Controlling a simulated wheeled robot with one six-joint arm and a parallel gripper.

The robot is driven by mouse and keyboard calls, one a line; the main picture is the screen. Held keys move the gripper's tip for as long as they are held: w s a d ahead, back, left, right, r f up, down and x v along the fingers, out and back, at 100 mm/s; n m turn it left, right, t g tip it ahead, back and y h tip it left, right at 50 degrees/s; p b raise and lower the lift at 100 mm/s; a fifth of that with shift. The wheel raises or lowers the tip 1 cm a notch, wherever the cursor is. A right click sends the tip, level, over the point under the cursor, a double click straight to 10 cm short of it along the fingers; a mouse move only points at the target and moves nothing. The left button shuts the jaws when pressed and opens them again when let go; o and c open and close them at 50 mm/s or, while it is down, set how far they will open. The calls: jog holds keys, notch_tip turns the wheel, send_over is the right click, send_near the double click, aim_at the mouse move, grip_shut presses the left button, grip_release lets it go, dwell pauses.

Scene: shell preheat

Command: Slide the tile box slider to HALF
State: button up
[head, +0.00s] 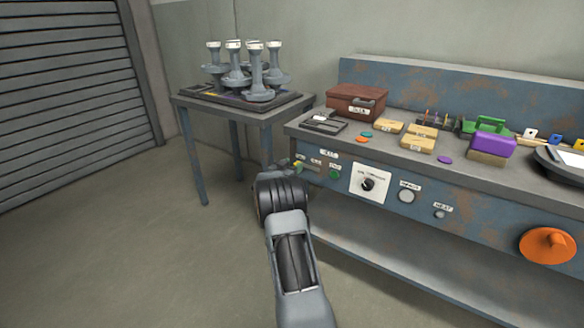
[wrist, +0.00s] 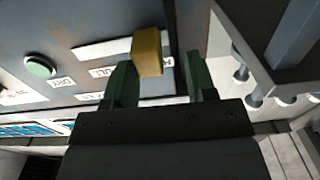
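The slider's yellow knob (wrist: 147,50) stands out from the grey front panel in the wrist view. It sits near the right end of a pale strip (wrist: 105,47), with small labels around it that are hard to read. My gripper (wrist: 161,67) is open, its two dark green fingers pointing at the panel. The knob shows between the fingers, closer to the left one; I cannot tell whether they touch. In the head view my gripper (head: 284,166) is at the panel's left end, and my arm hides part of that area.
A green button (wrist: 40,66) is left of the slider. The bench (head: 450,205) also carries a dial (head: 369,184) and an orange knob (head: 547,246). A brown box (head: 350,96) and several blocks stand on top. A side table (head: 272,114) with grey stands is close left.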

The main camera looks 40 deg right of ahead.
jog(key=shift+s+d, duration=0.1)
jog(key=p+v, duration=0.3)
jog(key=v, duration=1)
jog(key=shift+a, duration=0.4)
